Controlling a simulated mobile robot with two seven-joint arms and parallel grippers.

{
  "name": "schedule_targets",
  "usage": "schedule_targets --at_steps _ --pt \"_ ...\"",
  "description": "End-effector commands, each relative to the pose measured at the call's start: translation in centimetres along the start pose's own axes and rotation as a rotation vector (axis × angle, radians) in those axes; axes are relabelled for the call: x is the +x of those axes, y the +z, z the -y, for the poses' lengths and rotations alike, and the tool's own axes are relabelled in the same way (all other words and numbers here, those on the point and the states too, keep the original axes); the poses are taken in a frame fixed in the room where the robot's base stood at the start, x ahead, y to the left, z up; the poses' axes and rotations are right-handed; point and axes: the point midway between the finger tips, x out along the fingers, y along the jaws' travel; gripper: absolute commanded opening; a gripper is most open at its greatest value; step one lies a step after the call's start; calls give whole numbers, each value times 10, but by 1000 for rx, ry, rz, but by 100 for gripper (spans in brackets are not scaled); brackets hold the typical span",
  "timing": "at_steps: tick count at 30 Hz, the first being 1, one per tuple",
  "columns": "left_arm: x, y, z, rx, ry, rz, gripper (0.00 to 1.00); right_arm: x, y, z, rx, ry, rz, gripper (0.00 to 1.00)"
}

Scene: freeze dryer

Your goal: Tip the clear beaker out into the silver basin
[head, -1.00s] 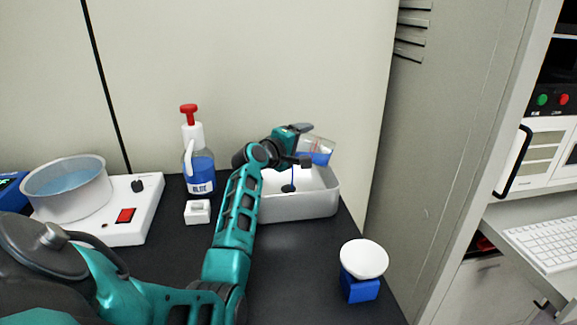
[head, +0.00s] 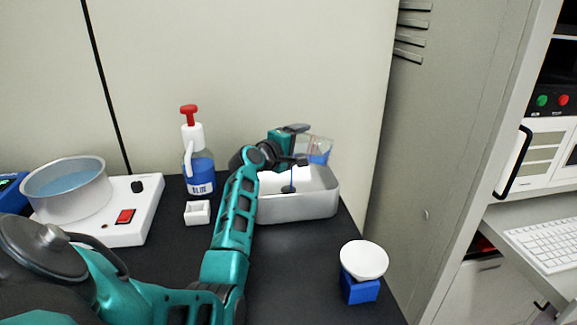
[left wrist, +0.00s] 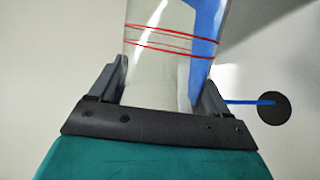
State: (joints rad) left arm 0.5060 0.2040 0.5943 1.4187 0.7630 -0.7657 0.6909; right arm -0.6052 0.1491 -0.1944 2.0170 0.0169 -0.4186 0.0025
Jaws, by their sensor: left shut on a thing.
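My left gripper (head: 301,157) is shut on the clear beaker (head: 312,144) and holds it above the right part of the silver basin (head: 300,208). The beaker is tilted, with blue liquid along its lower right side. In the left wrist view, the fingers (left wrist: 165,95) close around the beaker (left wrist: 155,75), which has red lines on it and blue along its right side. A thin blue line runs down to a dark round spot in the basin (left wrist: 300,60); I cannot tell if it is a stream. My right gripper is out of view.
A blue-filled bottle with a red pump (head: 200,170) and a small white box (head: 197,213) stand left of the basin. A hotplate (head: 140,205) carries a pan (head: 88,200). A white dish (head: 364,258) sits on a blue block (head: 360,290). A grey cabinet (head: 440,130) stands at right.

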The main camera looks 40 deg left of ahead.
Motion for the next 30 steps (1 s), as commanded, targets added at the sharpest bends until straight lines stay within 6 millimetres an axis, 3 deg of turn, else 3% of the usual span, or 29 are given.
schedule_targets --at_steps 30 --pt "-1 -4 -1 -106 35 13 40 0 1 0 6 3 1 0"
